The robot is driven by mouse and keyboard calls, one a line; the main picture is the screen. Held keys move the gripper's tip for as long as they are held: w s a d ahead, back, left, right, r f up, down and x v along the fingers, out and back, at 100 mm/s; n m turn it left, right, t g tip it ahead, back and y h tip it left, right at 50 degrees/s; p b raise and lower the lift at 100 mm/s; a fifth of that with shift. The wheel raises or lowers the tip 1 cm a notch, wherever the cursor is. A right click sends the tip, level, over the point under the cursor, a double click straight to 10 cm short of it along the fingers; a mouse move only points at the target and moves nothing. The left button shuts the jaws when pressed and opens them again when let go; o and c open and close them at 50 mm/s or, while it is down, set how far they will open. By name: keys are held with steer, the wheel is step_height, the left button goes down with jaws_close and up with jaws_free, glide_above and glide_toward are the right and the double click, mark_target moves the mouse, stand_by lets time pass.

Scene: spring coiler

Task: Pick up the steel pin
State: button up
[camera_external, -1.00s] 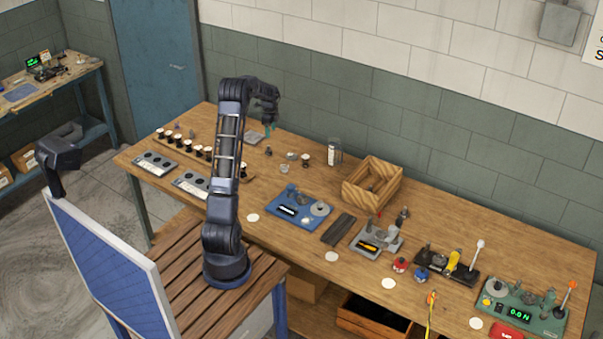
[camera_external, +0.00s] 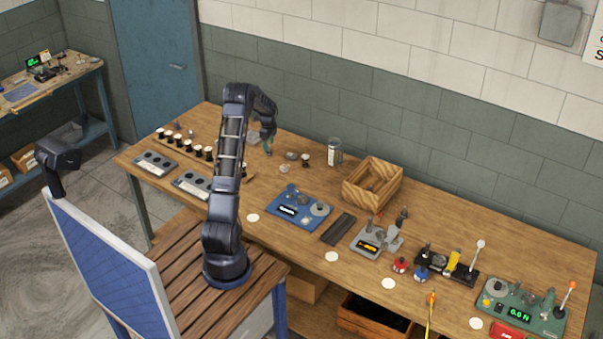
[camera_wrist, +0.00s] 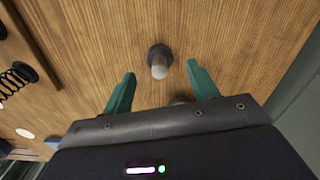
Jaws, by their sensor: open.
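A small upright metal piece with a rounded pale top and a darker collar, seemingly the steel pin (camera_wrist: 159,66), stands on the wooden table in the wrist view. My gripper (camera_wrist: 161,70) is open, with one green finger on each side of the pin in the picture. Nothing is held. The wrist view does not show clearly how far above the pin the fingertips are. In the external view my gripper (camera_external: 267,147) is low over the back left part of the bench, and the pin cannot be made out there.
A black coil spring (camera_wrist: 16,78) is at the wrist view's left. A rounded object (camera_wrist: 181,100) is partly hidden by my gripper body.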

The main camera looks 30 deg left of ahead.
mark_target(269, 151)
step_height(269, 151, down, 4)
steer(key=shift+a+f, duration=0.1)
steer(key=c, duration=1.1)
steer(key=shift+c, duration=0.2)
